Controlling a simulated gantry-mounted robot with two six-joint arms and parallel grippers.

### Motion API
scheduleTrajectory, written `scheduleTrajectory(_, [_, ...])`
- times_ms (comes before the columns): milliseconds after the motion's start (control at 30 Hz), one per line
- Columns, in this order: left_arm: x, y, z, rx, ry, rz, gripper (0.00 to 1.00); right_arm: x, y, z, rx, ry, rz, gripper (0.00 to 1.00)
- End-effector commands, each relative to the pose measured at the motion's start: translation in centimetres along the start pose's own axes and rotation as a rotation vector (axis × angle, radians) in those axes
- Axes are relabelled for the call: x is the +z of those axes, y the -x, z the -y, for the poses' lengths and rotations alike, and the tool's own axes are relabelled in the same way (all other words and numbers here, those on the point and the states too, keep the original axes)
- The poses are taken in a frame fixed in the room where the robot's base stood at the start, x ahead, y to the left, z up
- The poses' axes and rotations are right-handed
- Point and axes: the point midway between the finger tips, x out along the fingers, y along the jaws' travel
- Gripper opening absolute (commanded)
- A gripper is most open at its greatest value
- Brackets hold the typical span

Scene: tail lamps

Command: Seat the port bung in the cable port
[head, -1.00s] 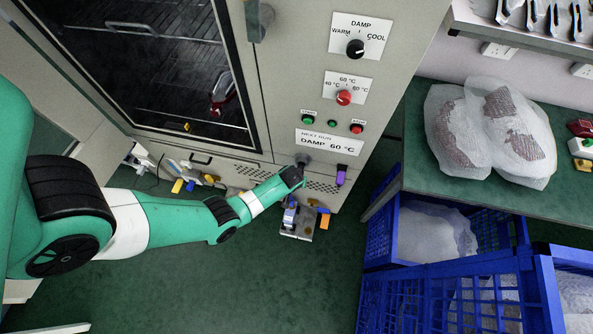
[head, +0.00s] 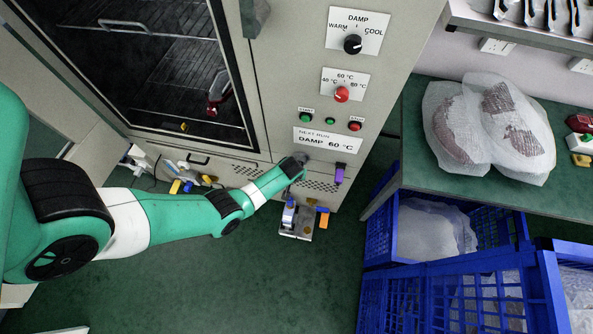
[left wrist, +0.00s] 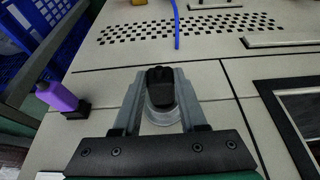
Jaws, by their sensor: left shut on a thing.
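My left gripper (left wrist: 158,92) is shut on the black port bung (left wrist: 160,88), which shows between its grey fingers in the left wrist view. The bung is right at a round grey collar (left wrist: 160,112), which looks like the cable port, on the cabinet's pale front. How deep the bung sits in the port cannot be told. In the head view my left gripper (head: 298,164) is against the lower cabinet front, below the "DAMP 60 °C" label, and hides the bung. My right gripper is in neither view.
A purple item (head: 340,174) on a dark mount sticks out beside the gripper; it also shows in the left wrist view (left wrist: 57,97). A small stand (head: 296,222) with coloured parts is below. Blue crates (head: 440,262) stand at the right. The floor in front is clear.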

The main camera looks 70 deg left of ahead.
Motion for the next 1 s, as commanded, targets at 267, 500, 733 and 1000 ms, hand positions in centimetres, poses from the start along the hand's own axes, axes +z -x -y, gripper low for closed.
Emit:
scheduleTrajectory(267, [0.02, -0.01, 0.01, 0.0, 0.0, 0.0, 0.0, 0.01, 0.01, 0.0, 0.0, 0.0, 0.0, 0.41])
scheduleTrajectory(500, [-0.05, -0.05, 0.0, 0.0, 0.0, 0.0, 0.0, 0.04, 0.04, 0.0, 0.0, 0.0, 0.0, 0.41])
scheduleTrajectory(733, [-0.46, -0.25, 0.03, -0.001, -0.001, 0.001, 0.0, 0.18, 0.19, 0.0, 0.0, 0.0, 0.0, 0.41])
scheduleTrajectory(1000, [-0.48, -0.21, 0.01, 0.0, 0.0, 0.0, 0.43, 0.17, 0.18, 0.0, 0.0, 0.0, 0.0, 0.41])
